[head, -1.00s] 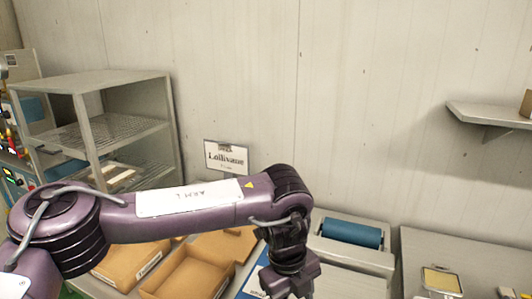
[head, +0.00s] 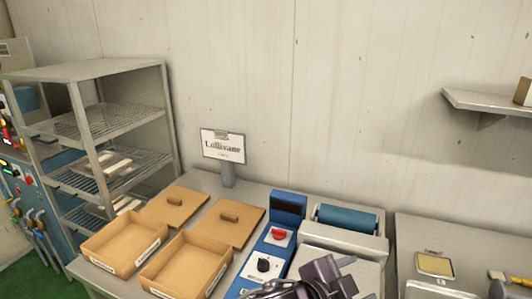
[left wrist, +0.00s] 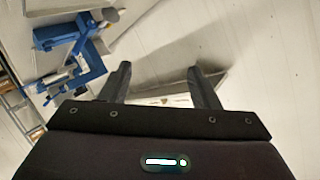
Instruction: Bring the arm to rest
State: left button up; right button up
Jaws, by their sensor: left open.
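My left arm shows only as a purple and dark part at the bottom centre of the head view, low in front of the blue-roller machine. In the left wrist view my left gripper (left wrist: 159,68) is open, its two dark fingers apart with nothing held between them. A pale surface with a shadow lies beyond the fingers. My right gripper does not show.
Two open cardboard boxes (head: 124,245) and their lids (head: 233,222) lie on the table beside a blue control box (head: 262,265). A blue roller (head: 347,218) sits at the right. A wire rack (head: 110,122) stands left. A wall shelf (head: 480,101) juts out right.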

pick_arm(q)
jog(key=w+a+f+n+t+y, duration=0.2)
jog(key=a+f+n+y, duration=0.3)
jog(key=a, duration=0.6)
jog(key=s+a+f+n+g+y, duration=0.2)
jog(key=s+a+f+n, duration=0.25)
jog(key=a, duration=0.35)
jog(key=s+a+f+n+g+y, duration=0.25)
jog(key=s+a+f, duration=0.25)
jog(key=a, duration=0.4)
jog(key=s+a+f+n+g+y, duration=0.2)
jog(key=s+a+f+n, duration=0.25)
jog(key=a, duration=0.35)
notch_tip(320, 180, down, 32)
jog(key=s+m+b, duration=0.1)
jog(key=b, duration=0.4)
jog(key=s+a+f+g+b, duration=0.1)
jog(key=s+f+b, duration=0.1)
jog(key=s+f, duration=0.8)
jog(key=s+a+f+g+b, duration=0.1)
jog(key=s+a+f+b, duration=0.1)
jog(key=s+f, duration=0.8)
notch_tip(320, 180, down, 5)
jog(key=shift+s+a+f+b, duration=0.2)
jog(key=shift+s+a+b, duration=0.1)
jog(key=shift+b, duration=0.2)
